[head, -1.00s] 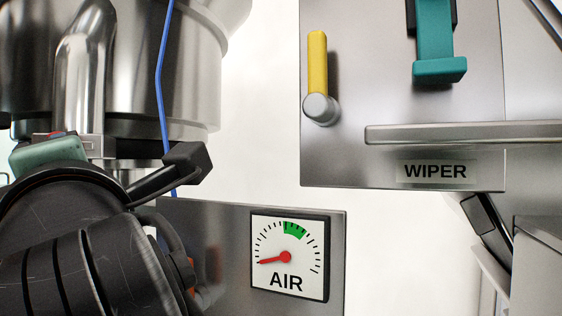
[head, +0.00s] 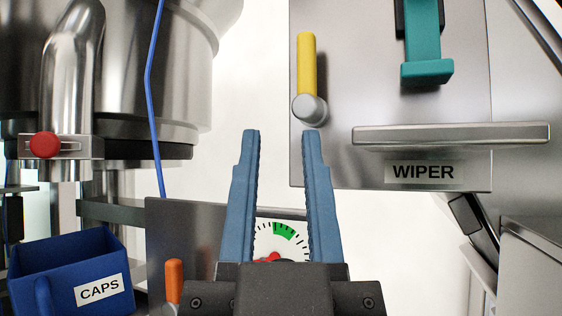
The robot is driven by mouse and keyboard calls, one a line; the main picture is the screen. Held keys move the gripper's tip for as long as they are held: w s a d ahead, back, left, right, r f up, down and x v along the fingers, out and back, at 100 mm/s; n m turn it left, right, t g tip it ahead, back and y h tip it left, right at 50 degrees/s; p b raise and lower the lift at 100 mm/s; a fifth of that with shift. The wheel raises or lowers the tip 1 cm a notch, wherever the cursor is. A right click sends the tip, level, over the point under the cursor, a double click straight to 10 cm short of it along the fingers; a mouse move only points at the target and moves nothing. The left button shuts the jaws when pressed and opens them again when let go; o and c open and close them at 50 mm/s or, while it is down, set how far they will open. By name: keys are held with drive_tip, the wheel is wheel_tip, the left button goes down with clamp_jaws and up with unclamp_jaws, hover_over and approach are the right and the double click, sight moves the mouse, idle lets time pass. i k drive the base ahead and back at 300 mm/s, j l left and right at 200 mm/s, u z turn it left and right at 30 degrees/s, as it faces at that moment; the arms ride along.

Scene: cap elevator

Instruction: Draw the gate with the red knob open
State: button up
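The red knob (head: 44,145) sits at the left end of a slot in a small metal gate plate (head: 92,147). The gate is on the steel chute pipe (head: 72,70) at the left of the head view. My gripper (head: 281,133) is in the middle of the view, pointing up, with its two blue fingers apart and nothing between them. It is well to the right of the knob and does not touch it. Its fingers and body partly hide the AIR gauge (head: 283,235).
A blue CAPS bin (head: 70,268) stands below the chute. A blue cable (head: 153,90) hangs beside the steel hopper. An orange handle (head: 174,280) is at the lower left. The WIPER panel (head: 330,160) with a yellow lever (head: 307,62), a teal handle (head: 427,72) and a shelf (head: 450,135) is on the right.

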sight(44, 145)
drive_tip(key=k+j, duration=0.3)
drive_tip(key=k, duration=0.15)
drive_tip(key=k+j, duration=0.25)
drive_tip(key=k, duration=0.2)
